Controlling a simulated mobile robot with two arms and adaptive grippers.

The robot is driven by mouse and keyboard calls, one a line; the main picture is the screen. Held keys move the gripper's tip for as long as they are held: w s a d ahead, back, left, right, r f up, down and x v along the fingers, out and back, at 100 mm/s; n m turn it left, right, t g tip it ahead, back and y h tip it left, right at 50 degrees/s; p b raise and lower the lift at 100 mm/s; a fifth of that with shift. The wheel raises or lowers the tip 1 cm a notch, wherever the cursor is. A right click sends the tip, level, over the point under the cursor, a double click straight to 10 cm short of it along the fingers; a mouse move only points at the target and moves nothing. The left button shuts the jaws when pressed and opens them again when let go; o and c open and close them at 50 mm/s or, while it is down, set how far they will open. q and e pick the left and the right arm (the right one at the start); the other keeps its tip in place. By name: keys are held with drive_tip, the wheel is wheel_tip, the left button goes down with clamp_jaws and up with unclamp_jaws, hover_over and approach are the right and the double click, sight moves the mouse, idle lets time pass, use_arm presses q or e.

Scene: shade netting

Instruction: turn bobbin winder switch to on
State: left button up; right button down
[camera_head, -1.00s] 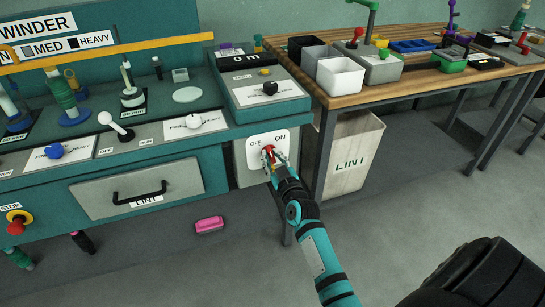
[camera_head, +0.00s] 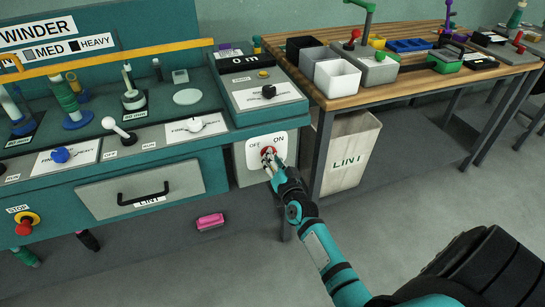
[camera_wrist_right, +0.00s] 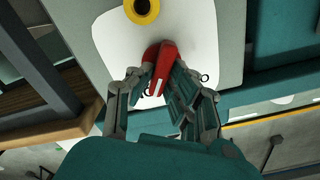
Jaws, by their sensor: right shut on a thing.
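The bobbin winder switch is a red handle (camera_head: 267,151) on a white plate (camera_head: 280,146) marked OFF at left and ON at upper right, on the front of the teal winder cabinet. My right gripper (camera_head: 271,161) reaches it from below right and covers part of it. In the right wrist view, the gripper's fingers (camera_wrist_right: 160,88) are closed on the sides of the red handle (camera_wrist_right: 164,55), over the white plate (camera_wrist_right: 195,35). The handle's exact angle relative to the marks is hard to tell. My left gripper is not in view.
A LINT bin (camera_head: 349,155) stands under the wooden table (camera_head: 400,90) to the right. A drawer with a black handle (camera_head: 143,197) is left of the switch. A pink object (camera_head: 210,221) lies on the floor.

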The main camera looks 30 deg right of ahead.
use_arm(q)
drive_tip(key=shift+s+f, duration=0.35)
use_arm(e)
drive_tip(key=shift+m, duration=1.1)
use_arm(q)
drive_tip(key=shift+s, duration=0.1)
use_arm(e)
drive_tip(key=c, duration=1.3)
unclamp_jaws()
drive_tip(key=v, duration=1.2)
drive_tip(key=shift+d+f, duration=0.1)
